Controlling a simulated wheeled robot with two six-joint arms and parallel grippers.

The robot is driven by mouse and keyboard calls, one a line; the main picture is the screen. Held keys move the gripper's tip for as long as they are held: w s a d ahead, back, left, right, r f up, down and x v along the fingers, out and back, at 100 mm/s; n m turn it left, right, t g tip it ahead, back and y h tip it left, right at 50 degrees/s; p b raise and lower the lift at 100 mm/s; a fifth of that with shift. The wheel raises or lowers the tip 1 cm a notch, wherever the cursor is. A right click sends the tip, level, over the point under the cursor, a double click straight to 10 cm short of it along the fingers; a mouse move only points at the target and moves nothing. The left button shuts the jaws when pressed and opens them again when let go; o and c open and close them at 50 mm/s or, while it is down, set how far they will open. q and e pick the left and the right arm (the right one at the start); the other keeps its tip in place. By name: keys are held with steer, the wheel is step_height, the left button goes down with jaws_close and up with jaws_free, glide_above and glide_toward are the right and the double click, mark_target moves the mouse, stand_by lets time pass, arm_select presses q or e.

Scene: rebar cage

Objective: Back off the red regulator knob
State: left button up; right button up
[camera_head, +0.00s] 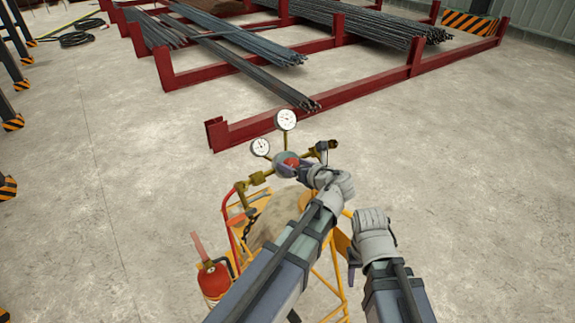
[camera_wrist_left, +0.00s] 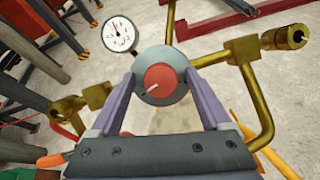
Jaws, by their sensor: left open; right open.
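The red regulator knob (camera_head: 291,160) sits in a grey round body on the brass regulator, under two white dial gauges. In the left wrist view the knob (camera_wrist_left: 160,84) faces the camera, with a pale mark on its face. My left gripper (camera_head: 308,172) is at the knob. In the wrist view its two purple fingers (camera_wrist_left: 160,76) are open, one at each side of the grey body; whether they touch it I cannot tell. My right gripper (camera_head: 353,262) is open, lower and to the right, apart from the regulator.
One gauge (camera_head: 286,119) stands above the knob and another (camera_head: 261,147) to its left. Brass pipes surround it. A yellow cart (camera_head: 327,283) and a red extinguisher (camera_head: 213,279) are below.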

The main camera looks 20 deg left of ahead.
arm_select(q)
steer(key=shift+s+d+r, duration=0.1)
steer(key=shift+d, duration=0.05)
steer(key=shift+c, duration=0.3)
steer(key=c, duration=0.5)
jaws_close()
steer(key=shift+n+g, duration=0.3)
steer(key=shift+n, duration=0.7)
steer(key=shift+n+y, duration=0.3)
steer(key=shift+n, duration=0.3)
steer(key=o, duration=0.6)
jaws_free()
steer(key=shift+c, duration=0.2)
